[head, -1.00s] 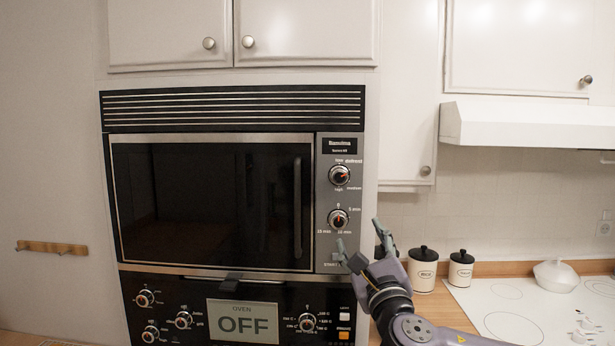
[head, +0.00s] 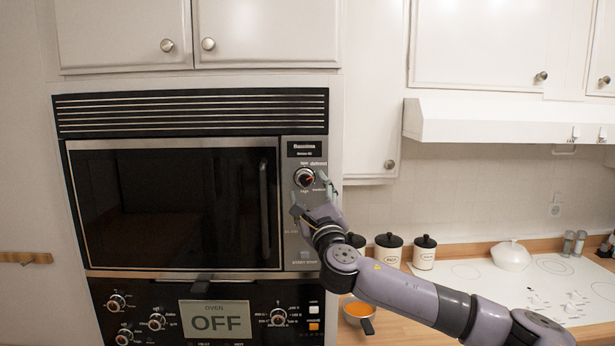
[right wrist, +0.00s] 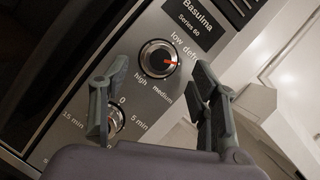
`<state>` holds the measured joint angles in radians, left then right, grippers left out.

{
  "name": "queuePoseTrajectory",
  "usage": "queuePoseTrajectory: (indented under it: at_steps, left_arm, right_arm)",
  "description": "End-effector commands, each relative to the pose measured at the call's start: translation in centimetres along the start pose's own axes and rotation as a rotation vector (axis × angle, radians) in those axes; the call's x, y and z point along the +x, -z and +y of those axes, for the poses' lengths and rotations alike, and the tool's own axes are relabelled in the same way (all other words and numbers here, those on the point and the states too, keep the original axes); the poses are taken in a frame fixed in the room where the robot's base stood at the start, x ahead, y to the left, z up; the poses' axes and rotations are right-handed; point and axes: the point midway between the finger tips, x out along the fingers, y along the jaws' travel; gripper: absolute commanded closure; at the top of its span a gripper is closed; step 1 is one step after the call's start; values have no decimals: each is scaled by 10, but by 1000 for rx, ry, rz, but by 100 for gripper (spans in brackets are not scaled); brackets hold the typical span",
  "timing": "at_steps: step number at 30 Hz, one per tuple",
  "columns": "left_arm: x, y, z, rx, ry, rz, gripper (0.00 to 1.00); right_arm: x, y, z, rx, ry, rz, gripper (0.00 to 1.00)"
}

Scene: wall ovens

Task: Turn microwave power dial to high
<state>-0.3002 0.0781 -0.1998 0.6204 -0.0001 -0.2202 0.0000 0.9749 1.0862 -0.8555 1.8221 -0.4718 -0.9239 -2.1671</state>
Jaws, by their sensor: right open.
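The microwave (head: 180,205) is built into the wall. Its power dial (head: 304,178) is a round black knob with a silver rim at the upper part of the right panel. In the right wrist view the power dial (right wrist: 159,59) has labels low, defrost, medium and high around it; its orange mark points between defrost and medium. My right gripper (head: 311,197) is open just below and right of the dial. In the right wrist view my right gripper (right wrist: 160,70) has the dial framed between its fingers, with no contact visible. My left gripper is out of view.
The timer dial (right wrist: 115,120) is partly hidden behind a finger. The oven panel (head: 135,290) with several knobs lies below the microwave. Canisters (head: 388,250) and an orange-filled pan (head: 357,310) stand on the counter right. Upper cabinets (head: 270,30) are above.

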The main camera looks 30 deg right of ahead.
Motion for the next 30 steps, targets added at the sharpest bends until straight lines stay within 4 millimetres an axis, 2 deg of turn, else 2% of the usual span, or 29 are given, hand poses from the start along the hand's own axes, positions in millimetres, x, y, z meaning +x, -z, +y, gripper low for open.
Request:
queuePoseTrajectory:
  at_steps: [1,6,17,30]
  left_arm:
    - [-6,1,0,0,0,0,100]
    - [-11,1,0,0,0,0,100]
    - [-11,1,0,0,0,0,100]
    - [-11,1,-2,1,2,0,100]
  right_arm:
    - [8,-3,-2,2,2,1,44]
    - [22,-1,0,1,0,1,44]
    - [26,0,0,0,0,0,44]
    - [25,0,0,0,0,0,73]
